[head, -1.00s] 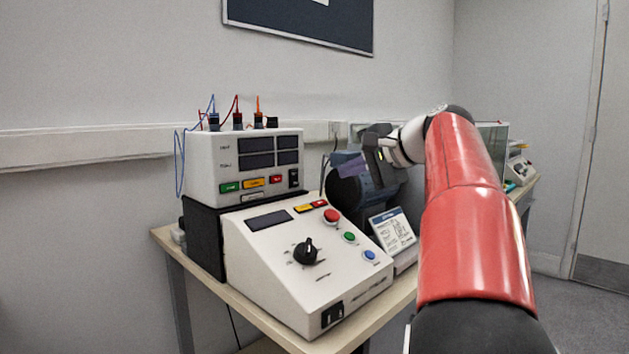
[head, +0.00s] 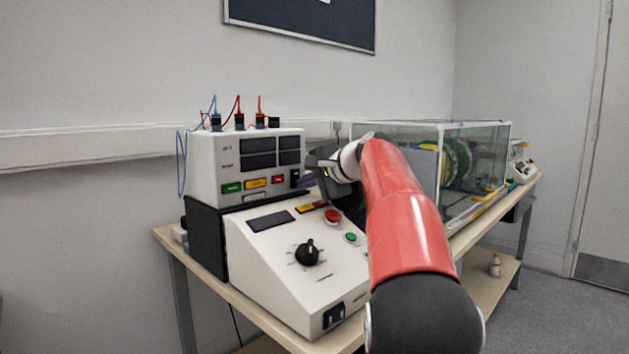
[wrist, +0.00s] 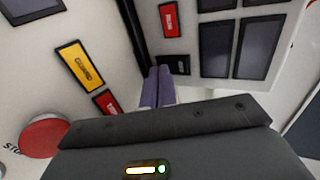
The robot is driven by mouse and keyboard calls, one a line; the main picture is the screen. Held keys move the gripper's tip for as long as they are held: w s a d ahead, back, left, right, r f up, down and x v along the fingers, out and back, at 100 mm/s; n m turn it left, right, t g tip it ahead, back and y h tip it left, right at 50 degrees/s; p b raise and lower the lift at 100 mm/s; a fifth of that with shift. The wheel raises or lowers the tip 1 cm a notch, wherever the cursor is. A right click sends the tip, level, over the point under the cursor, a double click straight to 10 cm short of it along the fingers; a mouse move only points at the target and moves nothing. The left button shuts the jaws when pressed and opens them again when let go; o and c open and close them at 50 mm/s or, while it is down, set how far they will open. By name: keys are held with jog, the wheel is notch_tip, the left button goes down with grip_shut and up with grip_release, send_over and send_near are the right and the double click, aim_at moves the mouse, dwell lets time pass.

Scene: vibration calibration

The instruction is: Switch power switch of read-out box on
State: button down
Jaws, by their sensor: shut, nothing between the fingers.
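The read-out box (head: 212,160) is the white upper box with dark displays and a row of coloured buttons on its front. It also shows in the wrist view (wrist: 200,42). Its black power switch (head: 294,178) sits at the lower right of that front; in the wrist view the switch (wrist: 179,64) is just beyond my fingertips. My gripper (head: 307,181) is shut and empty, just right of the switch. Its purple fingers (wrist: 158,88) point at the switch and partly cover it; I cannot tell whether they touch. The switch position is not readable.
Below stands a sloped white console (head: 265,280) with a black knob (head: 307,252) and a red stop button (head: 333,216), close under my gripper. Cables rise from the read-out box's top. A glass-sided enclosure (head: 475,165) stands at the right of the table.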

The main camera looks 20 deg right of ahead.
jog(key=shift+f, duration=0.1)
jog(key=shift+w+a+f+t+b, duration=0.15)
jog(key=shift+t+b, duration=0.25)
jog(key=shift+b, duration=0.4)
jog(key=shift+r+p, duration=0.2)
jog(key=shift+p, duration=0.1)
jog(key=shift+r, duration=0.1)
jog(key=shift+r+p, duration=0.85)
jog(key=shift+r, duration=0.05)
jog(key=shift+f, duration=0.2)
